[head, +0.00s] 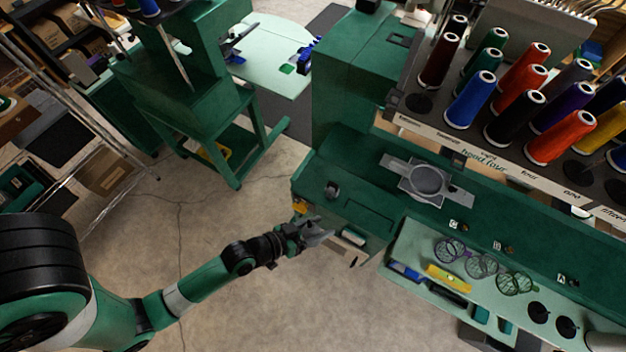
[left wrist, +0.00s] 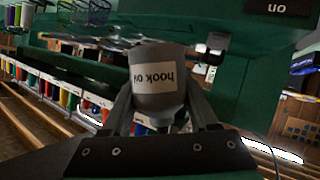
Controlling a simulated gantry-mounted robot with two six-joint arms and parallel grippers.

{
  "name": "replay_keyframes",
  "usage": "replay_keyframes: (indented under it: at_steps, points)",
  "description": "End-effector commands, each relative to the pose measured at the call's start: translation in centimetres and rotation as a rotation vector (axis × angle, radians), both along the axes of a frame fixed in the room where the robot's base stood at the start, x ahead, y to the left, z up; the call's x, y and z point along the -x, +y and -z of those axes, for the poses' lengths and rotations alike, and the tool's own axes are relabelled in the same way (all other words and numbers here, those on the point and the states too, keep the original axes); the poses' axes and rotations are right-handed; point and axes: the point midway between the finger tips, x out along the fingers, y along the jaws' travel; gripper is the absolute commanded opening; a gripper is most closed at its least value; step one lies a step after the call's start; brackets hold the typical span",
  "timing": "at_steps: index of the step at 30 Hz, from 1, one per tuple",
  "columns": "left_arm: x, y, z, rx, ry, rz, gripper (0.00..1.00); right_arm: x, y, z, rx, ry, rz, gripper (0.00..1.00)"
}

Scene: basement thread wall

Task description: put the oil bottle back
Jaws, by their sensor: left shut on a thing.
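The oil bottle (left wrist: 158,85) is a grey cylinder with a white label that reads "hook oil", upside down in the left wrist view. My left gripper (left wrist: 160,112) is shut on it, with one finger on each side. In the head view my left gripper (head: 312,235) is by the front left end of the green machine (head: 345,190). The bottle is small there and hard to tell from the fingers. My right gripper is not in view.
A pale green tray (head: 405,250) with a yellow level, wire rings and dark discs lies right of the gripper. Thread cones (head: 470,98) stand on the rack above. Bare concrete floor (head: 250,310) is open below and left. A green stand (head: 180,100) is behind.

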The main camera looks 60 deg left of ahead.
Motion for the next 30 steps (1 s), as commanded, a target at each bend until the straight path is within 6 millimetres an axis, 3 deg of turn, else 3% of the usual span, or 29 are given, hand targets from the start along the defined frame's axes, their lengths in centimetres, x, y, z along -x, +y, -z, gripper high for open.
replay_keyframes:
  at_steps: [1, 3, 10, 13, 20, 23, 30]
  points:
    - [-0.6, 1.5, -0.1, -0.035, -0.016, -0.015, 0.02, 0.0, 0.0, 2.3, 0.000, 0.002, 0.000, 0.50]
    - [-1.0, 3.4, -1.3, -0.086, -0.022, -0.037, 0.02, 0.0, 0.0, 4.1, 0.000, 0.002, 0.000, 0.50]
    - [-1.1, 9.5, -4.2, -0.246, -0.009, -0.197, 0.02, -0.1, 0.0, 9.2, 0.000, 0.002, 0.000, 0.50]
    - [-0.8, 10.7, -3.7, -0.305, 0.003, -0.227, 0.02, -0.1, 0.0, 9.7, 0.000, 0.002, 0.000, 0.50]
    - [-1.2, 11.2, -3.9, -0.334, 0.004, -0.232, 0.02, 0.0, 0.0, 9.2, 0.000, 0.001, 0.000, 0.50]
    - [-2.5, 12.4, -3.1, -0.334, 0.004, -0.235, 0.02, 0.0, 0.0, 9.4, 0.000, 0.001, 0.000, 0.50]
    - [-7.5, 17.1, 0.0, -0.332, 0.004, -0.233, 0.02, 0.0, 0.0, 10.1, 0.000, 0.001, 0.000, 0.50]
